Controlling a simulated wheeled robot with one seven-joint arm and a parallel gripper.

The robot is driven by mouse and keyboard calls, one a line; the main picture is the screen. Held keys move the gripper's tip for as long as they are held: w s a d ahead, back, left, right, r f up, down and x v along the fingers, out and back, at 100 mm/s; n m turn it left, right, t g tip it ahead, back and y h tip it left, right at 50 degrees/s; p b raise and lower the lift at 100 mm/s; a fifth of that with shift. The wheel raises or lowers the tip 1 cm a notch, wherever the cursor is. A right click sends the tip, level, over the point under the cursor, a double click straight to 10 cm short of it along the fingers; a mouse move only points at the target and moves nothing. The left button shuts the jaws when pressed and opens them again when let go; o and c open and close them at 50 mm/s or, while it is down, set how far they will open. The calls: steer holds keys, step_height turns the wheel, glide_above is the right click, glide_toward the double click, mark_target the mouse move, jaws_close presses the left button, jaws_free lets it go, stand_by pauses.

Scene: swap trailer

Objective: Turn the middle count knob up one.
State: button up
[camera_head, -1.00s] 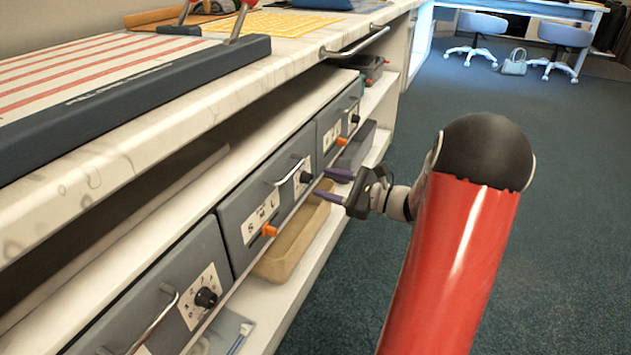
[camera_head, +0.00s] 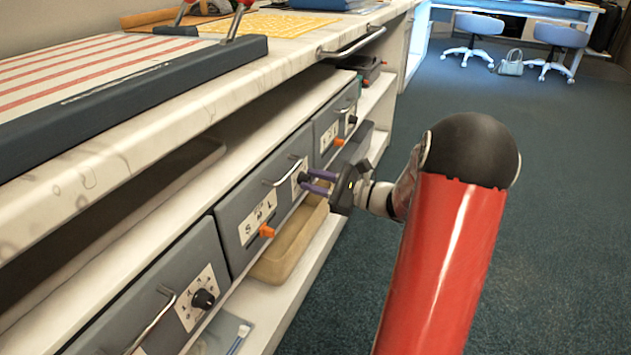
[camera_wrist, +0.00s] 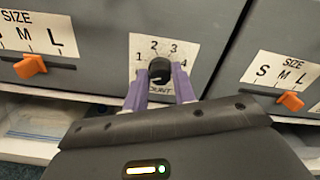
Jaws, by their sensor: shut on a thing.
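The middle count knob (camera_head: 303,177) is a small black dial on the front of the middle grey drawer (camera_head: 232,214). In the wrist view the knob (camera_wrist: 159,69) sits on a white card (camera_wrist: 140,47) with the numbers 1 to 4 around it and COUNT below. Its exact setting is hard to read. My gripper (camera_head: 312,181) has two purple fingers reaching the knob from the front. In the wrist view my gripper (camera_wrist: 160,80) is shut on the knob, with one finger on its left and one on its right.
The near drawer has its own count knob (camera_head: 204,298). An orange size slider (camera_head: 267,231) sits on the middle drawer, below its handle (camera_head: 285,174). A tan tray (camera_head: 285,245) lies on the shelf below. The worktop (camera_head: 150,125) overhangs the drawers. The floor to the right is open.

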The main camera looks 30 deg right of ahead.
steer(key=shift+r+p, duration=0.1)
steer(key=shift+p, duration=0.25)
steer(key=m+p, duration=0.1)
steer(key=p, duration=0.1)
steer(key=m+p, duration=0.2)
steer(key=p, duration=0.1)
steer(key=shift+r+m+p, duration=0.3)
steer(key=m+p, duration=0.3)
steer(key=p, duration=0.2)
steer(key=shift+f+m, duration=0.15)
steer(key=shift+m, duration=0.15)
steer(key=shift+f+m+p, duration=0.15)
steer(key=shift+m+p, duration=0.55)
steer(key=shift+p, duration=0.15)
steer(key=shift+f, duration=0.1)
steer(key=o, duration=1)
steer(key=shift+d, duration=0.1)
steer(key=shift+c, duration=0.2)
